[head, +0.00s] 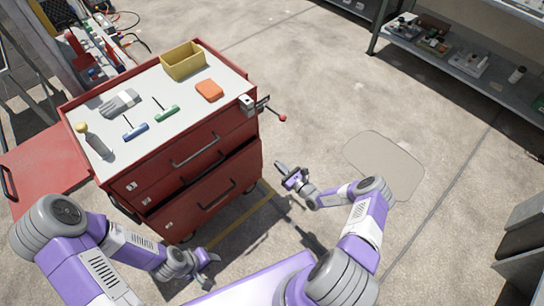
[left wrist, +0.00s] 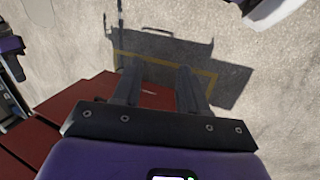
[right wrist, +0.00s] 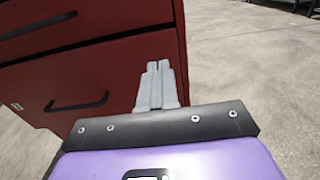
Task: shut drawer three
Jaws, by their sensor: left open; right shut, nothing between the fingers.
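The red tool cart (head: 120,195) stands left of centre with its drawer fronts facing me. The lowest drawer, drawer three (head: 215,200), has a dark bar handle and a number label at its left. Its front seems to stand out a little past the darker drawer above; how far is hard to tell. It also shows in the right wrist view (right wrist: 85,90). My right gripper (head: 288,172) is shut and empty, just right of the cart's front, apart from it in the head view. My left gripper (head: 208,262) is open and empty, low in front of the cart's lower corner.
The cart top holds a yellow bin (head: 183,62), an orange block (head: 209,90), gloves (head: 119,102), a bottle (head: 95,142) and two T-handled tools. A vise (head: 250,104) juts from its right corner. A red panel (head: 45,165) extends left. Floor on the right is clear before a shelf (head: 455,65).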

